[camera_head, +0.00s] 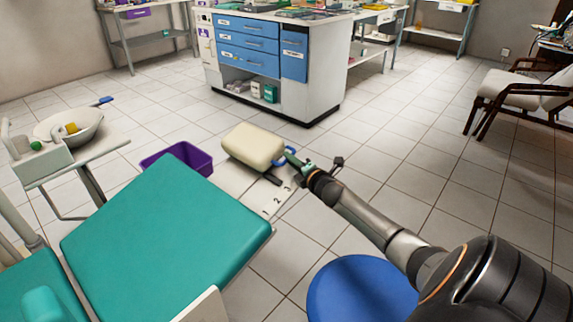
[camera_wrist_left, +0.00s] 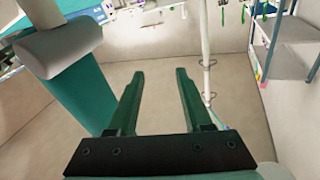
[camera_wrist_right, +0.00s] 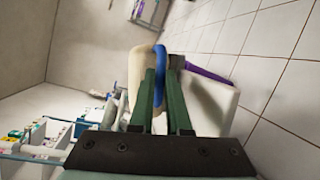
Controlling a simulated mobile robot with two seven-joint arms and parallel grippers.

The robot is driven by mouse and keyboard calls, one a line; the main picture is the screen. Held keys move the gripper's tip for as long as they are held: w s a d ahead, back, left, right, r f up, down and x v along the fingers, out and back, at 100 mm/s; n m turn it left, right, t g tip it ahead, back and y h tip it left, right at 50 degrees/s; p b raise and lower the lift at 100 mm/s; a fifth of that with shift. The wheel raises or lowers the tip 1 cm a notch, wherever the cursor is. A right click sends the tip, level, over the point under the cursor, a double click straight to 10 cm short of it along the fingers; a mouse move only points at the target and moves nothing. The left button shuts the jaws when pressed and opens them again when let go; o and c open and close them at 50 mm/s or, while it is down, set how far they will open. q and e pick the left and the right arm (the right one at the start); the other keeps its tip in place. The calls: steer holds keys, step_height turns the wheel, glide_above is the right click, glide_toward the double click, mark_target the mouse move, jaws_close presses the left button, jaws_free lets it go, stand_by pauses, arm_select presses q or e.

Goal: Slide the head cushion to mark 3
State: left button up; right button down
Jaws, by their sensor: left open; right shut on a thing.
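The cream head cushion (camera_head: 254,146) is beyond the head end of the teal chair back. Its blue handle (camera_wrist_right: 160,72) shows in the right wrist view, between my right fingers. My right gripper (camera_head: 293,160) is shut on this handle at the cushion's right side. A white scale strip (camera_head: 280,198) marked 1, 2 and 3 lies between cushion and chair, with 3 nearest the cushion. A dark bar (camera_head: 272,179) shows beneath the cushion by the 3; the exact alignment is unclear. My left gripper (camera_wrist_left: 160,73) is open and empty in the left wrist view.
The teal chair back (camera_head: 165,225) fills the lower left. A purple bin (camera_head: 176,158) stands beside it. A blue stool seat (camera_head: 360,290) is below my right arm. A basin (camera_head: 70,127) is at left, a drawer cabinet (camera_head: 280,65) behind.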

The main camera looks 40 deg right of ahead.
steer(key=shift+d+r, duration=0.25)
steer(key=shift+d, duration=0.1)
steer(key=c, duration=1.2)
jaws_free()
steer(key=shift+c, duration=0.2)
steer(key=o, duration=0.4)
steer(key=shift+a+f, duration=0.1)
steer(key=shift+c, duration=0.2)
steer(key=shift+a, duration=0.1)
steer(key=shift+s, duration=0.25)
arm_select(q)
steer(key=s+f+n+g+y+p, duration=0.1)
steer(key=s+f+g, duration=0.2)
steer(key=f, duration=0.6)
steer(key=s+f+n+g+y+p, duration=0.1)
steer(key=s+f+g, duration=0.3)
steer(key=f, duration=0.5)
steer(key=shift+f+n+g+p, duration=0.3)
steer(key=shift+g+p, duration=0.45)
steer(key=shift+g, duration=0.05)
arm_select(e)
steer(key=v, duration=1.2)
steer(key=shift+a, duration=0.1)
